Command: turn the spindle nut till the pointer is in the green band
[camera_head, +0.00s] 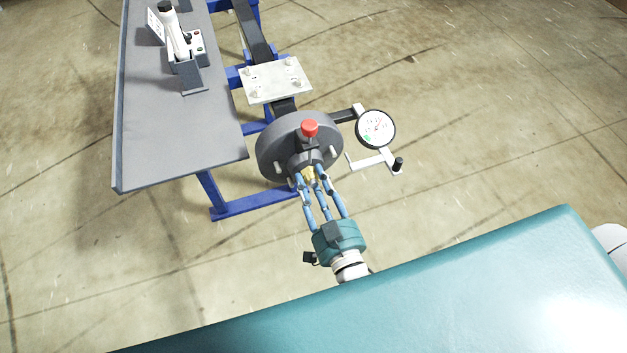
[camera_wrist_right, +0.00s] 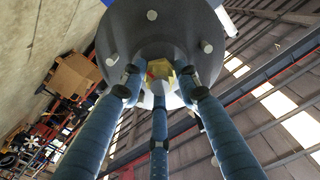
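The brass-coloured spindle nut (camera_wrist_right: 160,72) sits at the centre of the dark round flange (camera_wrist_right: 125,35) in the right wrist view. In the head view the nut (camera_head: 308,174) is mostly hidden behind my fingers. My right gripper (camera_head: 312,178) has its blue fingers around the nut; in the wrist view its fingertips (camera_wrist_right: 160,78) close in about it, but I cannot tell whether all of them touch. The dial gauge (camera_head: 376,128) is right of the flange (camera_head: 275,150). A green band shows at its lower left; the pointer is too small to read. My left gripper is not in view.
A red knob (camera_head: 309,128) stands on top of the flange. A white bracket with a black knob (camera_head: 397,164) juts out below the gauge. A grey bench (camera_head: 180,130) on a blue frame stands at left. A teal surface (camera_head: 400,290) fills the lower foreground.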

